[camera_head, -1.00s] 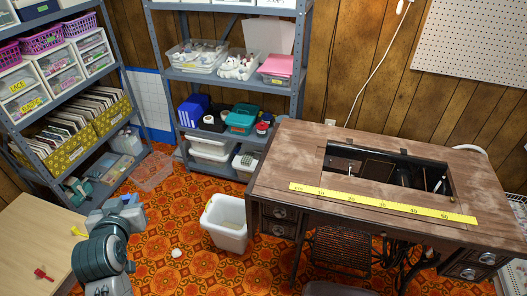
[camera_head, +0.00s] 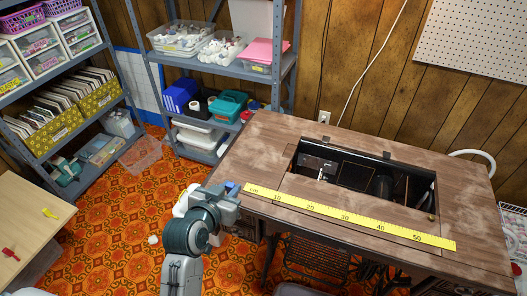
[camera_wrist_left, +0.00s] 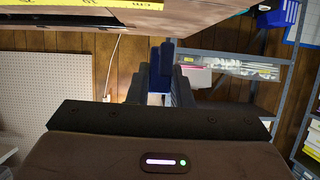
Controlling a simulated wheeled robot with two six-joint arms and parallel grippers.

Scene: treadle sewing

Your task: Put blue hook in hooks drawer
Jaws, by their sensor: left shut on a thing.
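My left gripper (camera_head: 228,202) is in front of the left edge of the sewing table in the head view. In the left wrist view its fingers (camera_wrist_left: 160,88) are shut on a dark blue piece, the blue hook (camera_wrist_left: 161,62), which sticks up from between them. Clear-fronted white drawers (camera_head: 40,52) stand on the left shelf at upper left, well away from the gripper. Their labels are too small to read, so I cannot tell which is the hooks drawer. My right gripper is not in view.
The wooden sewing table (camera_head: 470,215) with a yellow ruler (camera_head: 345,216) fills the right. A pale table (camera_head: 30,230) at lower left bears a yellow piece (camera_head: 49,213) and a red piece (camera_head: 10,253). A grey shelf (camera_head: 270,75) stands behind.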

